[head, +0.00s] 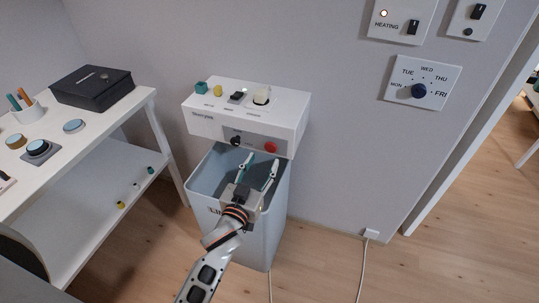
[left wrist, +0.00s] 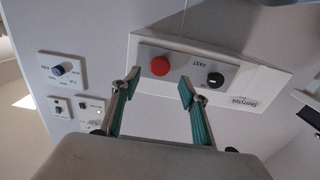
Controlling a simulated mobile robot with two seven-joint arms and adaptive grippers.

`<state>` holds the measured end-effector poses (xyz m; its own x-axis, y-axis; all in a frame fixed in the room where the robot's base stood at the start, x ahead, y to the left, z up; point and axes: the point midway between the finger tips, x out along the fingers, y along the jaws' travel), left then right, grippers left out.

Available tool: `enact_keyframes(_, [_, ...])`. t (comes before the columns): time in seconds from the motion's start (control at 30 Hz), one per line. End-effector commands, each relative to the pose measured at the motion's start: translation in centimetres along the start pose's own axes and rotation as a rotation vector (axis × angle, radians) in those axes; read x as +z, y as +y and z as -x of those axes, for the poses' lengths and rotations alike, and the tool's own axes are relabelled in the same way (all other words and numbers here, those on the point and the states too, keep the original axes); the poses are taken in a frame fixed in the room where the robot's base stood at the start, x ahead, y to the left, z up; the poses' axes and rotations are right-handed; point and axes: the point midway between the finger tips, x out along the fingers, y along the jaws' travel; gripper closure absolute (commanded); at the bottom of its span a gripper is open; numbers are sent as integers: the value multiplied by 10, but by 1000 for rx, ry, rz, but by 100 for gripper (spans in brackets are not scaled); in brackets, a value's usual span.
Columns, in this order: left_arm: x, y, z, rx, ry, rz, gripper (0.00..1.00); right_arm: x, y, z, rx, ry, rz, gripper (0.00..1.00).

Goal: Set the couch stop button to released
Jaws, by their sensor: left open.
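A red round button (head: 270,147) sits on the grey front panel (head: 252,142) of a white box (head: 248,104) on the wall. It also shows in the left wrist view (left wrist: 160,66), beside a black knob (left wrist: 215,79). Whether the button is pressed in or out I cannot tell. My left gripper (head: 261,161) is open and empty, just below the panel in the head view. In the left wrist view its two fingertips (left wrist: 158,84) stand apart, to either side of the button and slightly below it in the picture, with no clear contact. My right gripper is not in view.
A blue-grey bin (head: 203,180) stands under the box, below my left gripper. A white shelf table (head: 110,112) with a black case (head: 92,86) is at the left.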

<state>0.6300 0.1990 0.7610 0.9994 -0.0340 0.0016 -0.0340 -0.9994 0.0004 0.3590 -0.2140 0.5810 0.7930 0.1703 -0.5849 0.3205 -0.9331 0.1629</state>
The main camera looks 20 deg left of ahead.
Motion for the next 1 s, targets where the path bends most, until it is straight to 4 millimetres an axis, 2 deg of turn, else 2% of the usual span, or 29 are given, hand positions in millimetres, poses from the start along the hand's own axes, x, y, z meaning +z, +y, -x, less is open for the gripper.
enact_keyframes(0.1, [1,0,-20,0,0,0,56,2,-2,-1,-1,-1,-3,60])
enact_keyframes(0.3, [1,0,-44,0,-1,0,56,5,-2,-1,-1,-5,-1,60])
enact_keyframes(0.5, [1,0,-54,0,-2,-1,56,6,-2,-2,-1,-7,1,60])
enact_keyframes(0.73, [1,0,-54,0,-1,0,56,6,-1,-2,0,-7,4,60])
enact_keyframes(0.77, [1,0,-54,0,-1,0,61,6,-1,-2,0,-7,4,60])
enact_keyframes(0.9, [1,0,-54,0,-1,0,97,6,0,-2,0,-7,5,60])
enact_keyframes(1.0, [1,0,-54,0,-1,0,100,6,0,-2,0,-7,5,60])
